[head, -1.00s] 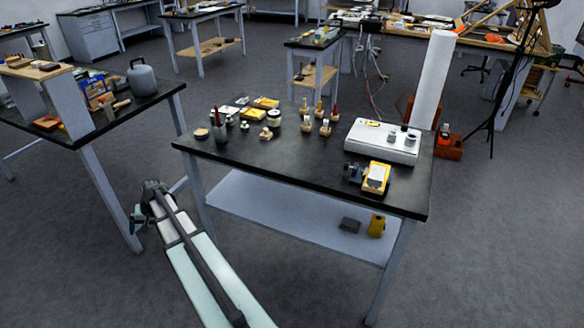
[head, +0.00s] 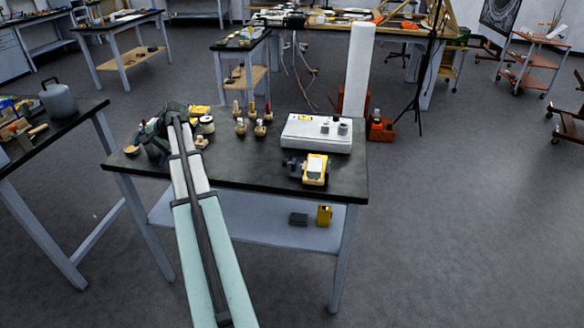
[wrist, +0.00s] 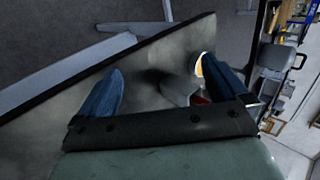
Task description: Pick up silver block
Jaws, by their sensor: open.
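My gripper (head: 160,128) is over the left end of the black-topped table (head: 240,174) in the head view, and my arm hides part of what stands there. In the wrist view my gripper (wrist: 161,70) is open, its two blue fingers wide apart above the tabletop. A grey, silvery block (wrist: 180,92) lies between the fingers, closer to the right one. It looks like the silver block. A small red part shows beside it, partly behind the right finger. Nothing is held. In the head view I cannot make out this block behind my gripper.
A tan disc (head: 131,151) lies at the table's left edge. Several small wooden pieces with upright handles (head: 250,128) stand to the right. The front middle of the tabletop is clear.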

